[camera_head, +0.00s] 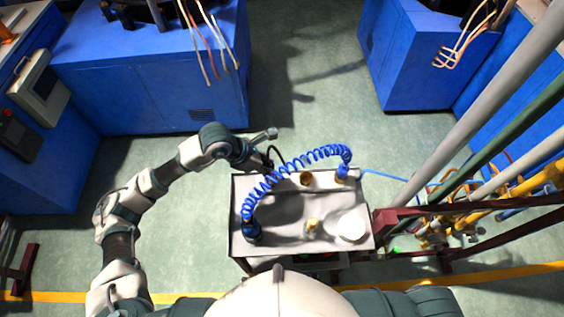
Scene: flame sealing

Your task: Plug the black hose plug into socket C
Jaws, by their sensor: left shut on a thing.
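My left gripper (264,168) is at the back left corner of the pale cart top (240,190). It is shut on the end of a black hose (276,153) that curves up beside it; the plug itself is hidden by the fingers. Brass fittings stand on the cart top, one at the back (306,179) and one near the front (313,225). A coiled blue hose (300,162) arches from a dark blue fitting (252,231) at front left to a blue fitting (342,171) at back right. No socket letters are legible. My right gripper is not in view.
A white round thing (351,227) is at the cart's front right. Pipes and yellow valves (440,230) crowd the right side. Blue machines (150,85) stand behind at left and at right (415,60). Green floor (290,90) between them is clear.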

